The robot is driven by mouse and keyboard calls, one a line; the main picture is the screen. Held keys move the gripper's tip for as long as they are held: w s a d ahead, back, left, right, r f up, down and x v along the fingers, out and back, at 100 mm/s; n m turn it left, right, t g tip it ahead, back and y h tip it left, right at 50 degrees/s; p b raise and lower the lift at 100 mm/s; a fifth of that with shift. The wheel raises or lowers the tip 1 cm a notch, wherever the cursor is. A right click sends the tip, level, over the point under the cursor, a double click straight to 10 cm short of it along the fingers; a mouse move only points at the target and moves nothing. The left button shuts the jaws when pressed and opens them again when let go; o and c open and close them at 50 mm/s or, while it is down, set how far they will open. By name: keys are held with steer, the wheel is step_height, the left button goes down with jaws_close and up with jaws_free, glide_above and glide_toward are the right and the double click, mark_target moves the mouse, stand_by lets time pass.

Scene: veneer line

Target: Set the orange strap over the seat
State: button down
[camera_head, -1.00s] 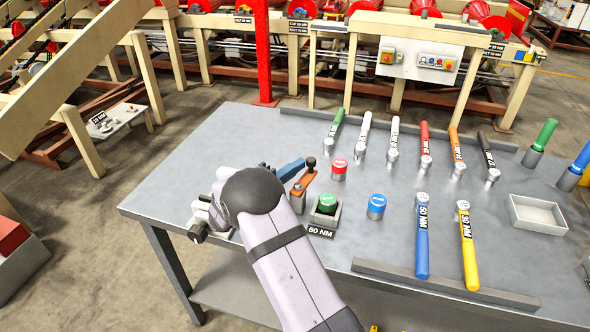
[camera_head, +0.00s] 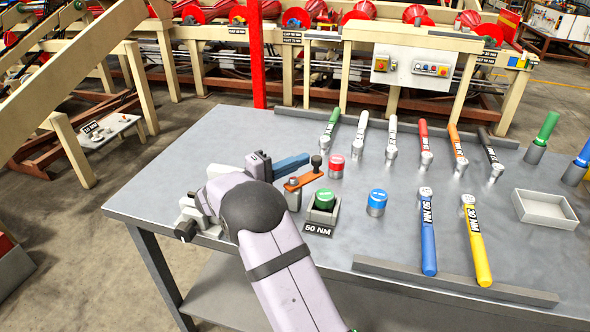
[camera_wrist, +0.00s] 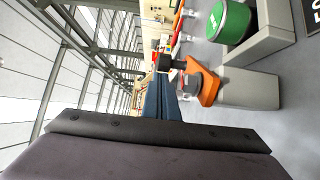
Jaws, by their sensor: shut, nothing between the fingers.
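The orange strap (camera_head: 302,181) is a short flat arm on a grey post (camera_head: 293,198), with a black knob (camera_head: 316,160) standing at its far end. The seat (camera_head: 322,214) is a grey square block beside the post, labelled 50 NM, holding a green-capped round piece (camera_head: 324,197). The strap lies behind and left of the green cap, not over it. My gripper (camera_head: 305,159) is shut and empty, its blue fingers close against the knob's left side. In the wrist view, the fingertips (camera_wrist: 164,78) meet the knob (camera_wrist: 166,62) and strap (camera_wrist: 204,84); whether they touch is unclear.
A red-capped piece (camera_head: 336,166) stands just behind the strap, and a blue-capped one (camera_head: 376,202) right of the seat. Several coloured-handled tools lie farther right on the grey table (camera_head: 180,165), with an empty tray (camera_head: 544,209).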

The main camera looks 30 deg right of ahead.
mark_target(315, 163)
steer(key=s+g+b, duration=0.1)
steer(key=b, duration=0.1)
steer(key=s+d+m+g+b, duration=0.1)
steer(key=b, duration=0.2)
steer(key=shift+d+f+m+b, duration=0.15)
steer(key=shift+f+m+b, duration=0.05)
steer(key=shift+m+b, duration=0.1)
steer(key=shift+s+r+b, duration=0.15)
steer(key=shift+s+b, duration=0.25)
steer(key=shift+b, duration=0.2)
stand_by(1.0)
steer(key=a, duration=0.6)
steer(key=shift+a+b, duration=0.35)
steer(key=shift+b, duration=0.05)
steer(key=shift+a, duration=0.35)
